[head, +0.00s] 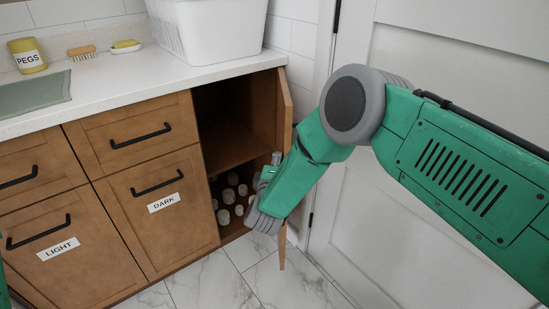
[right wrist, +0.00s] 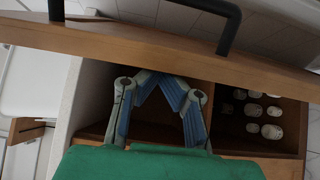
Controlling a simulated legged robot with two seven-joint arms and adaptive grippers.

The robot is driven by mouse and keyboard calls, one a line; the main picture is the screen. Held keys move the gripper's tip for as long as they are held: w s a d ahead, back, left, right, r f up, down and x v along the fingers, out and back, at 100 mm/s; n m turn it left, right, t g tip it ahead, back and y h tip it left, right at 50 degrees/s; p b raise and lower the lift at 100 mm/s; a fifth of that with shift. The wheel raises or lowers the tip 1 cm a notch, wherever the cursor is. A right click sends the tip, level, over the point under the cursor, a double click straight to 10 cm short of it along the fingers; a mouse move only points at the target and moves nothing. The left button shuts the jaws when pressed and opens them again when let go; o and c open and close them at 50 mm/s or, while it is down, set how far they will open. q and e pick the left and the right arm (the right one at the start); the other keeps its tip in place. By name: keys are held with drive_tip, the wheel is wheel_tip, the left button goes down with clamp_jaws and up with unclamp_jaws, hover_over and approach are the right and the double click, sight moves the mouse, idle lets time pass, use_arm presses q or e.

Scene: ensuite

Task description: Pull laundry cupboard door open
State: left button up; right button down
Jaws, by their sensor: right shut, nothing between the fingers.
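The wooden laundry cupboard door (head: 285,105) stands open, swung out from the right end of the counter and seen nearly edge-on in the head view. My right forearm covers its middle. In the right wrist view the door (right wrist: 150,52) crosses the top as a slanted wooden band, with its black bar handle (right wrist: 230,30) on the far side. My right gripper (head: 262,205) is at the door's inner side, by the opening. In the wrist view its blue-padded fingers (right wrist: 160,82) meet at the tips, empty, close to the door; contact is unclear. My left gripper is out of view.
The open cupboard has a shelf (head: 235,150) and several pale cylindrical items (head: 228,196) below. Drawers labelled DARK (head: 163,202) and LIGHT (head: 58,249) are left. A white basket (head: 210,30) stands on the counter. A white panelled door (head: 350,220) is right. Marble floor is clear in front.

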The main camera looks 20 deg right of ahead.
drive_tip(key=s+d+n+t+y+p, duration=0.1)
drive_tip(key=d+n+y+p, duration=0.1)
drive_tip(key=d, duration=1)
drive_tip(key=shift+s+d+n+y+p, duration=0.35)
drive_tip(key=shift+y+p, duration=0.25)
drive_tip(key=shift+y, duration=0.4)
drive_tip(key=shift+a, duration=0.1)
